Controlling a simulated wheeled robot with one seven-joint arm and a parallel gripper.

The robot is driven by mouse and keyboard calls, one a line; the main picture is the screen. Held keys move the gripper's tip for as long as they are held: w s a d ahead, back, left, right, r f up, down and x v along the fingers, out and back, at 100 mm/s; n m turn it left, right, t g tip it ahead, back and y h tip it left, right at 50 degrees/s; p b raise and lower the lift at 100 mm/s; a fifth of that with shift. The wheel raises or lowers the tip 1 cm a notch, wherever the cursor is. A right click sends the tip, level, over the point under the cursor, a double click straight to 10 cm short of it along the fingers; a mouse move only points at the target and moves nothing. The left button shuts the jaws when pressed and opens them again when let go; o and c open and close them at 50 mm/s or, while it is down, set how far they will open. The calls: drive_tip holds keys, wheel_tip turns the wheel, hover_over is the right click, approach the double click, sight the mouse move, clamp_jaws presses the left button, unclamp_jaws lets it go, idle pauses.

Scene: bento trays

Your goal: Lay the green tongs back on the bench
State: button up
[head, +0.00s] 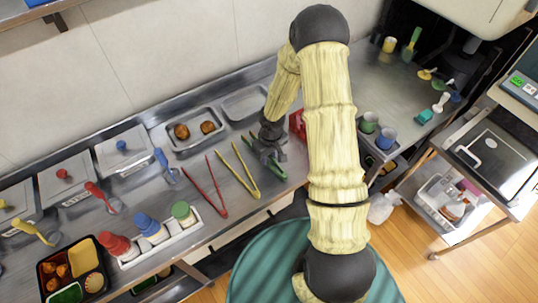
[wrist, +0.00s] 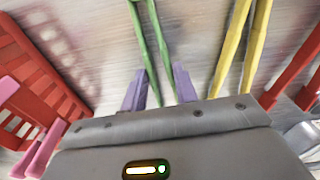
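The green tongs (wrist: 152,40) run between the two purple fingers of my gripper (wrist: 160,88) in the wrist view. Their two arms pass down between the fingertips, and their lower ends are hidden by the gripper body. In the head view the green tongs (head: 278,170) are low at the bench (head: 232,208), right of the yellow tongs, partly covered by my gripper (head: 268,150). The fingers stand apart, one on each side of the tongs. I cannot tell whether they press on them, or whether the tongs rest fully on the bench.
Yellow tongs (head: 246,177) and red tongs (head: 213,190) lie to the left. A red basket (head: 298,124) stands close on the right, also visible in the wrist view (wrist: 35,75). Metal food trays (head: 193,134) sit behind. Several bottles (head: 150,228) stand in a white holder further left.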

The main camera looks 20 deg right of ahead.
drive_tip(key=shift+f+b, duration=0.3)
drive_tip(key=o, duration=1.1)
drive_tip(key=shift+c, duration=0.2)
drive_tip(key=shift+r, duration=0.15)
wheel_tip(320, 180, up, 17)
drive_tip(key=s+p, duration=0.1)
drive_tip(key=shift+d, duration=0.25)
drive_tip(key=shift+s+r, duration=0.1)
drive_tip(key=s+r+m+t, duration=0.1)
drive_tip(key=s+r+m, duration=0.1)
drive_tip(key=s, duration=0.4)
drive_tip(key=s+r+m, duration=0.2)
drive_tip(key=s+r, duration=0.3)
drive_tip(key=s, duration=0.2)
drive_tip(key=shift+a+r+t, duration=0.25)
drive_tip(key=shift+t, duration=0.15)
drive_tip(key=shift+s, duration=0.1)
